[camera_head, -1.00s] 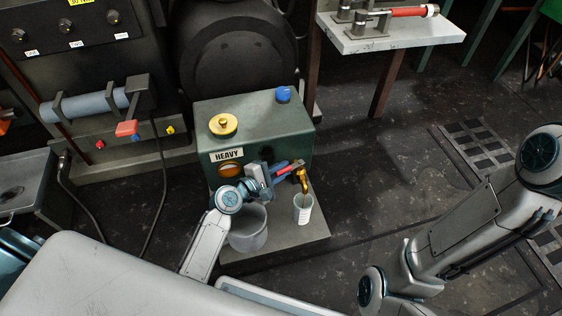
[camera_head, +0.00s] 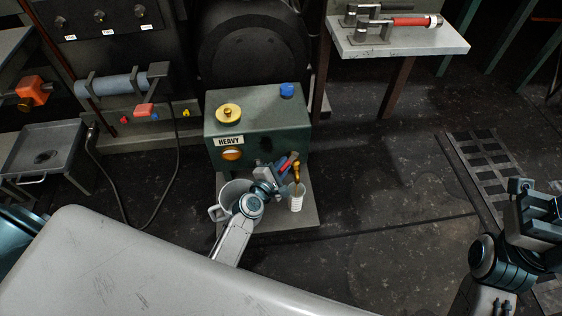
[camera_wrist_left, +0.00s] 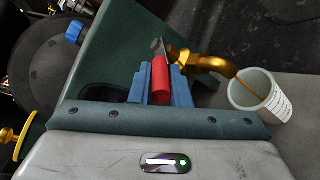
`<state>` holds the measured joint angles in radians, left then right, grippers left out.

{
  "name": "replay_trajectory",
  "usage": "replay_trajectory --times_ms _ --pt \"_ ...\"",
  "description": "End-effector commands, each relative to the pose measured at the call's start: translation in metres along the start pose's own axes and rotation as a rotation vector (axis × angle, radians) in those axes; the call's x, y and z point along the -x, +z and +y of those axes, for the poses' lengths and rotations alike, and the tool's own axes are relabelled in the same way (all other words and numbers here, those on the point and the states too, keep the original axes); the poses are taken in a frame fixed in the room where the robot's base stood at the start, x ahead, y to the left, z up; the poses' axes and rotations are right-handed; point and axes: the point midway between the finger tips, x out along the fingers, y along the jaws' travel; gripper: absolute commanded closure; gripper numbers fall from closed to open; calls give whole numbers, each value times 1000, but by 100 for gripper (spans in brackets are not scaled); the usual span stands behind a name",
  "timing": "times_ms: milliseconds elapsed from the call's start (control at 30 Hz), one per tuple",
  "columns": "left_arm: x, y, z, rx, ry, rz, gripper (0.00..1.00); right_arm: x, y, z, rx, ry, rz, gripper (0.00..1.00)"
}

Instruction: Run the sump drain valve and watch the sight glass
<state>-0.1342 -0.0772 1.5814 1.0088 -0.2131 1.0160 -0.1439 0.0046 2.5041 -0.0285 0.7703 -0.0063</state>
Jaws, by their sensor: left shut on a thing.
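The green sump box (camera_head: 258,112) bears a HEAVY label (camera_head: 230,141) and a round orange sight glass (camera_head: 233,155); its exact level is too small to read. My left gripper (camera_wrist_left: 160,85) is shut on the red valve handle (camera_wrist_left: 160,76), beside the brass spout (camera_wrist_left: 207,63). The spout also shows in the head view (camera_head: 297,171). A white graduated cup (camera_wrist_left: 262,96) stands under it, and a thin amber stream runs down into the cup. The cup also shows in the head view (camera_head: 297,198). My right gripper (camera_head: 540,207) is at the right edge, away from the box; its jaws are unclear.
A grey mug (camera_head: 236,190) stands left of the cup on the plinth, close to my left wrist. A yellow cap (camera_head: 228,111) and blue cap (camera_head: 286,90) top the box. A hose (camera_head: 93,175) lies left.

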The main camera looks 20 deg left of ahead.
Motion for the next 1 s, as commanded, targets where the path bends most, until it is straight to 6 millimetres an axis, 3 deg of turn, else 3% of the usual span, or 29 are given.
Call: replay_trajectory --times_ms 33,733,767,867,1000 --pt "-2 9 6 9 11 -1 100 -4 0 0 -2 -2 -2 64" --pt "-2 11 4 15 33 30 100 -7 -1 0 -7 -6 -3 64" --pt "-2 11 4 15 33 30 82 -7 -1 0 -7 -6 -3 64" --pt "-2 10 4 14 33 31 63 -7 0 0 -7 -6 -3 64" --pt "-1 7 2 13 31 35 63 -7 0 0 -7 -7 -3 64"
